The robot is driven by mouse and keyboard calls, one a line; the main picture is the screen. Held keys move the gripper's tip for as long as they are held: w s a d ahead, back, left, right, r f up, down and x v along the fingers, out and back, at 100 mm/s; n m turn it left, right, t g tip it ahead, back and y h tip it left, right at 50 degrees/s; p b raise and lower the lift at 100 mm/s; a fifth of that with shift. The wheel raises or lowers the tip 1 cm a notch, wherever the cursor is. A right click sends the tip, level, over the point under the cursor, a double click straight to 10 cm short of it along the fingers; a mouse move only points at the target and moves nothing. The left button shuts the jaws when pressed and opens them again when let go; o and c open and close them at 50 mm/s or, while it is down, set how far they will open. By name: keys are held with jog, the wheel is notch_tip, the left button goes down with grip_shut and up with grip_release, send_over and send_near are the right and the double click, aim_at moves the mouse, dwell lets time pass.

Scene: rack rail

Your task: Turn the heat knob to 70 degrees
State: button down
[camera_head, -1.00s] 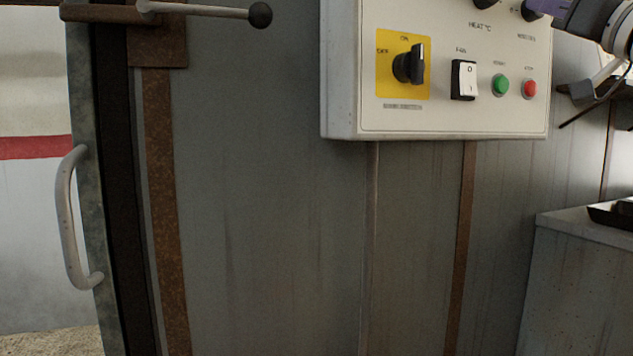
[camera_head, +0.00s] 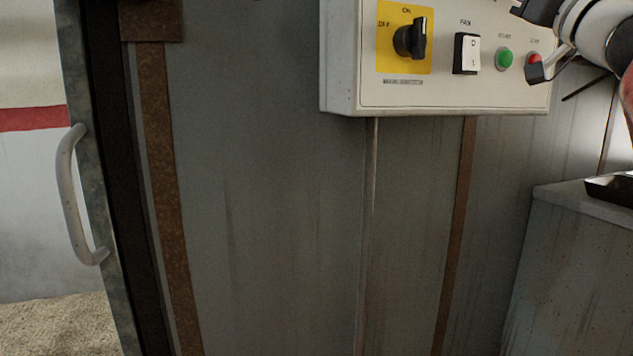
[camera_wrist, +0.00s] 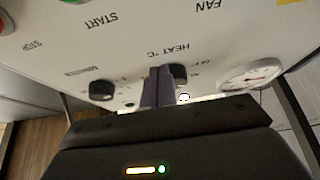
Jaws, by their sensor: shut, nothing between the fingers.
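The heat knob (camera_wrist: 179,72) is a small black knob by the "HEAT °C" lettering, upside down in the wrist view. My gripper (camera_wrist: 158,72) is shut, its two dark fingers together and empty. The fingertips overlap the knob's left side in the wrist view. I cannot tell whether they touch it. The knob's pointer and most scale marks are too small or hidden to read. The control panel (camera_head: 340,70) is cut off at the top in the head view, so the heat knob is not seen there.
A second black knob (camera_wrist: 102,90) and a round white gauge (camera_wrist: 250,77) flank the heat knob. Lower on the panel are a black rotary switch (camera_head: 411,39) on yellow, a fan rocker (camera_head: 467,54), a green button (camera_head: 505,59) and a red button (camera_head: 534,60).

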jog(key=shift+r, duration=0.25)
dwell(0.3)
jog(key=shift+s+a+f+b, duration=0.15)
jog(key=shift+a+b, duration=0.2)
jog(key=shift+b, duration=0.3)
jog(key=shift+s+a+f+b, duration=0.15)
jog(key=shift+a+b, duration=0.2)
jog(key=shift+b, duration=0.25)
jog(key=shift+s+a+r+b, duration=0.1)
jog(key=shift+a+b, duration=0.3)
jog(key=shift+b, duration=0.05)
jog(key=shift+s+a+r, duration=0.15)
jog(key=shift+a+r, duration=0.05)
jog(key=shift+f+b, duration=0.1)
jog(key=shift+b, duration=0.2)
jog(key=s+d+b, duration=0.1)
jog(key=s+b, duration=0.2)
jog(key=s, duration=0.2)
jog(key=shift+s+d+f, duration=0.3)
jog(key=shift+s+d, duration=0.05)
jog(key=shift+d, duration=0.05)
jog(key=shift+w, duration=0.1)
